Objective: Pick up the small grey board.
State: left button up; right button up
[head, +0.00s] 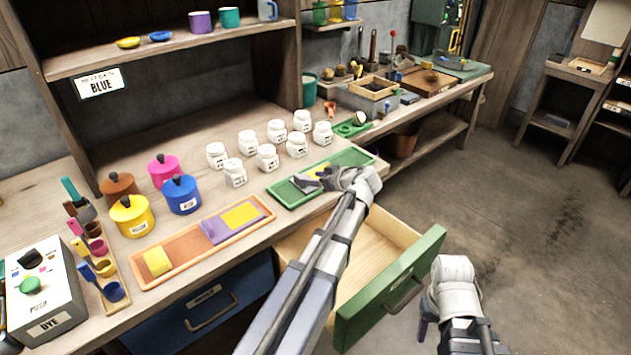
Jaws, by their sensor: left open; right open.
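I cannot make out a small grey board for certain in the head view. My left gripper (308,183) is open over the green tray (345,160) at the bench's front edge. A yellow patch shows in the tray beside its dark fingers, and the hand hides part of the tray. Whether the fingers touch anything there is unclear. My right gripper (424,318) is open and low over the floor, right of the open drawer (385,285) with the green front. My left arm hides part of the drawer's inside; the visible wood bottom is bare.
Several white jars (267,157) stand behind the green tray. An orange tray (185,255) with yellow and purple pieces lies to its left, near coloured pots (133,215). A closed blue drawer (205,310) is below. The floor (530,220) at right is clear.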

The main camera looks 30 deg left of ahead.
aim_at(300, 177)
pick_arm(q)
jog(key=shift+b+x, duration=0.45)
jog(key=shift+x, duration=0.6)
jog(key=shift+a+f, duration=0.1)
jog(key=b+x, duration=0.1)
jog(key=x, duration=0.2)
jog(key=b+x, duration=0.1)
jog(key=x, duration=0.1)
jog(key=shift+s+a+f+b, duration=0.1)
jog(key=shift+s+a+b, duration=0.05)
jog(key=shift+s+b, duration=0.15)
grip_shut()
